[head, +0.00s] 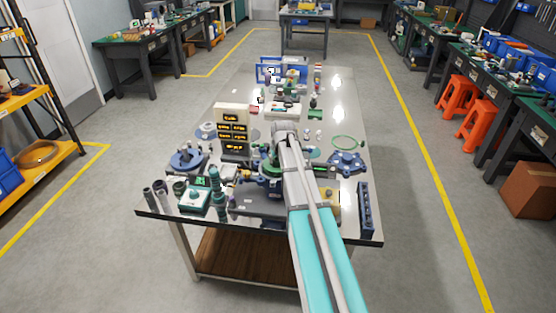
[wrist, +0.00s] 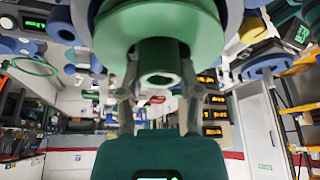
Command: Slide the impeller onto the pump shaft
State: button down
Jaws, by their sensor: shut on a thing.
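The impeller (wrist: 160,22) is a green disc with a hollow round hub facing the wrist camera. My gripper (wrist: 159,75) is shut on this hub, with one finger on each side. In the head view a green round part, apparently the impeller (head: 269,161), shows left of the end of my arm. A blue body, apparently the pump (head: 268,186), is close by it. Blue parts also show behind the disc in the wrist view. The pump shaft is hidden, so I cannot tell whether the impeller is around it or apart from it.
The steel table (head: 340,104) is crowded around my arm. Teal fittings (head: 217,194) and a display stack (head: 233,132) are left of it. A blue flanged part (head: 347,162) and a dark blue bar (head: 366,208) are right. The table's far right is clearer.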

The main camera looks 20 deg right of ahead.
jog(key=shift+f+b, duration=1.65)
dwell(2.3)
jog(key=shift+c, duration=1)
grip_release()
jog(key=shift+r, duration=0.15)
notch_tip(320, 180, up, 9)
jog(key=p, duration=0.9)
jog(key=shift+w, duration=0.1)
